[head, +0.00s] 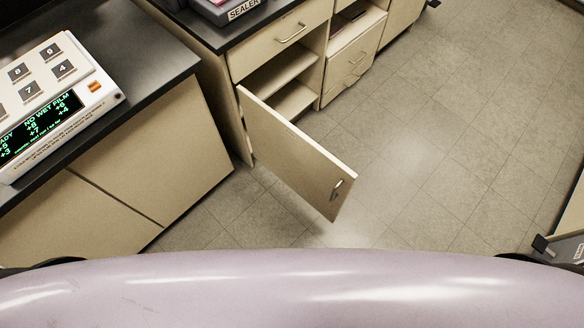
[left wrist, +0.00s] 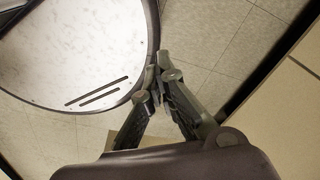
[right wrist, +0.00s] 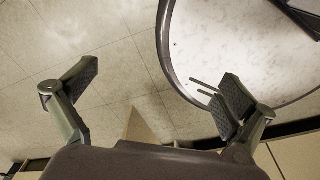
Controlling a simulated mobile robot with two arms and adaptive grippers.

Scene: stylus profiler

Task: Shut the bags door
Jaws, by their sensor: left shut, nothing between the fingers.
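The beige cabinet door (head: 290,155) stands wide open in the head view, swung out over the floor from its hinged left edge. Its small metal handle (head: 336,188) is near the free end. The open compartment behind it shows a pale shelf (head: 293,97); whether bags lie inside cannot be seen. My left gripper (left wrist: 158,68) shows only in the left wrist view, its fingers together and empty. My right gripper (right wrist: 163,85) shows only in the right wrist view, fingers wide apart with nothing held. A beige corner (right wrist: 140,128) shows below them, perhaps the door.
A counter (head: 165,55) at left carries a white instrument (head: 50,100) with a lit display. A sealer (head: 230,10) sits on the far counter. A drawer (head: 280,38) above the compartment is shut. Tiled floor (head: 420,150) is clear to the right of the door.

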